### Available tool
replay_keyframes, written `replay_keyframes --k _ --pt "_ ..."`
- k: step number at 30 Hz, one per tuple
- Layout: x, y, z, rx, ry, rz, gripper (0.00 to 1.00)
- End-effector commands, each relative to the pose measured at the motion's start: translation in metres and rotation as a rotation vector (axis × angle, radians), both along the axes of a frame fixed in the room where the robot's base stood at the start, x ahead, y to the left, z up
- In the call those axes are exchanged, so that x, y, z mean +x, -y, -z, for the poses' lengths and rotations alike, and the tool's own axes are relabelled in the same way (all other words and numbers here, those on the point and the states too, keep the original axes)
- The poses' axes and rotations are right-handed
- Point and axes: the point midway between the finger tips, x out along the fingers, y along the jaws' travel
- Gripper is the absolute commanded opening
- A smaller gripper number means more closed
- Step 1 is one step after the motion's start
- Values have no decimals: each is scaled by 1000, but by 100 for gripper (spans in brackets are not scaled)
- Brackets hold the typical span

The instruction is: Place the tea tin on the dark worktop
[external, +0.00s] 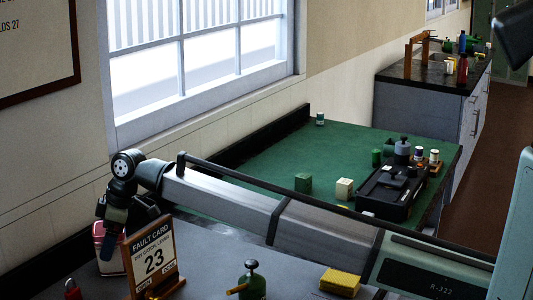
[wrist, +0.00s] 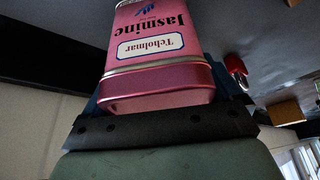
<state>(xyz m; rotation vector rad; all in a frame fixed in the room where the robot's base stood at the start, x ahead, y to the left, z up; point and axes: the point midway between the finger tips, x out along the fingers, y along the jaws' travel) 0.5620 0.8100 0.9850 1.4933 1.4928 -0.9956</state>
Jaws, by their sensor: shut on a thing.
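The tea tin is pink with a white label and the word Jasmine. In the wrist view the tin (wrist: 158,60) fills the upper middle, its lettering upside down. In the external view the tin (external: 100,232) shows at the lower left, partly hidden by my gripper and the fault card. My gripper (external: 110,235) points down and is shut on the tin, with dark fingers at its sides. I cannot tell whether the tin touches the surface below. A dark grey worktop (external: 205,280) lies in the foreground. A black-topped counter (external: 398,72) stands at the back right.
A fault card (external: 153,258) on a wooden stand is close right of my gripper. A green bench (external: 265,160) holds blocks and a black tray (external: 385,200).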

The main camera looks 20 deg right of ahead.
Motion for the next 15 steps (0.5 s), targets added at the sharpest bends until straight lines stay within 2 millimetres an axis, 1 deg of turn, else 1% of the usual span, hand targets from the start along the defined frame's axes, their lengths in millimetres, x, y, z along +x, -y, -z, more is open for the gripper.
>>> replay_keyframes --k 7,8,9,10,15 --pt "0 0 3 0 0 0 52" --pt "0 0 3 -1 0 0 94" --pt "0 0 3 -1 0 0 98" --pt "0 0 3 -1 0 0 100" --pt "0 0 3 -1 0 0 100"
